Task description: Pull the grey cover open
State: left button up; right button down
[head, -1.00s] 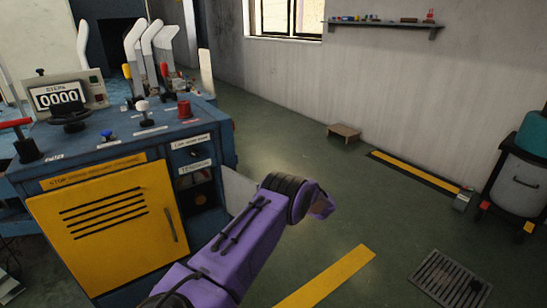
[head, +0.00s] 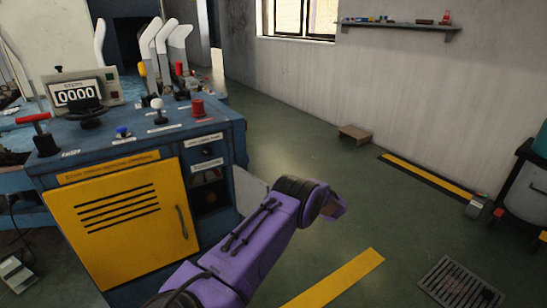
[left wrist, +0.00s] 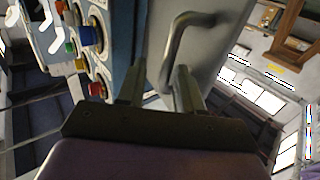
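The grey cover (left wrist: 207,65) fills the upper middle of the left wrist view, with a bent grey handle (left wrist: 172,50) on it. My left gripper (left wrist: 158,90) has its two fingers apart, and the lower end of the handle shows in the gap between them. I cannot tell whether a finger touches it. In the head view a grey panel (head: 249,190), apparently the cover, shows at the right side of the blue machine (head: 130,140), partly behind a purple arm of mine. That arm's gripper is hidden there. My right gripper is not in view.
The machine has a yellow front door (head: 120,225) and a counter display (head: 77,94) reading 0000. Knobs and white sock forms (head: 160,45) stand on top. The floor to the right is mostly open, with a small brown box (head: 355,132) and a drain grate (head: 460,285).

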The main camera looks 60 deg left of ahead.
pick_arm(q)
jog(key=b+v, duration=0.2)
jog(key=v, duration=0.8)
jog(key=shift+w+d, duration=0.2)
